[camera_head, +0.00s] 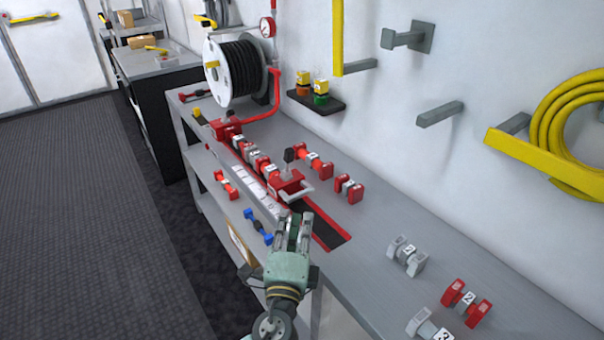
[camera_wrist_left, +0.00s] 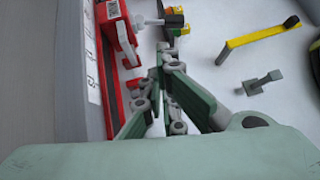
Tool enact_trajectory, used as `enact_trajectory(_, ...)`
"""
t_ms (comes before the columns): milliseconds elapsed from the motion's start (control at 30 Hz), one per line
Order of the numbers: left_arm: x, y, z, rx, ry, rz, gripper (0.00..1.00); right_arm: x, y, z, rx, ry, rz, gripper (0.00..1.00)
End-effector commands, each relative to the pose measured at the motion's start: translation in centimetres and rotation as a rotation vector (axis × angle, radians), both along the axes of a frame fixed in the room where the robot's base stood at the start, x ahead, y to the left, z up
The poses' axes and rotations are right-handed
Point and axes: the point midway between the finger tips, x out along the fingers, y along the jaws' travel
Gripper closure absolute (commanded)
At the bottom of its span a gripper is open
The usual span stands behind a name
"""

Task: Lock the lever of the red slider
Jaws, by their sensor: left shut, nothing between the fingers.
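The red slider (camera_head: 286,184) sits on the rail along the front of the bench, with a grey handle bar on its near right side. Its lever (camera_head: 289,155) has a dark knob and stands up from the slider. In the left wrist view the red slider (camera_wrist_left: 121,30) is at the upper left, and the lever (camera_wrist_left: 170,20) points right with its dark knob. My left gripper (camera_head: 298,217) is shut and empty, just on the near side of the slider, apart from the lever in the head view. My right gripper is in neither view.
Several red and grey numbered couplings lie on the bench, such as a red one (camera_head: 466,300) at the near right. A hose reel (camera_head: 238,70) stands at the far end. Yellow hose (camera_head: 560,130) hangs on the wall.

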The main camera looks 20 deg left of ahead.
Motion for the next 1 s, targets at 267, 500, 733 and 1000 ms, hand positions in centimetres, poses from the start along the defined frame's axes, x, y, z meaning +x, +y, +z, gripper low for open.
enact_trajectory(267,0.7,-1.9,0.9,0.109,-0.038,-0.048,1.0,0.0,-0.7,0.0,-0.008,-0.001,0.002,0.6)
enact_trajectory(500,0.7,-1.9,0.9,0.106,-0.038,-0.048,1.0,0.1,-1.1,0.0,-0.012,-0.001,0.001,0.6)
enact_trajectory(733,2.8,-1.6,1.6,0.106,-0.04,-0.047,1.0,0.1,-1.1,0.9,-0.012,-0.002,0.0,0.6)
enact_trajectory(1000,8.4,-1.0,2.7,0.105,-0.039,-0.045,1.0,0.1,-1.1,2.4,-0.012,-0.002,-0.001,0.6)
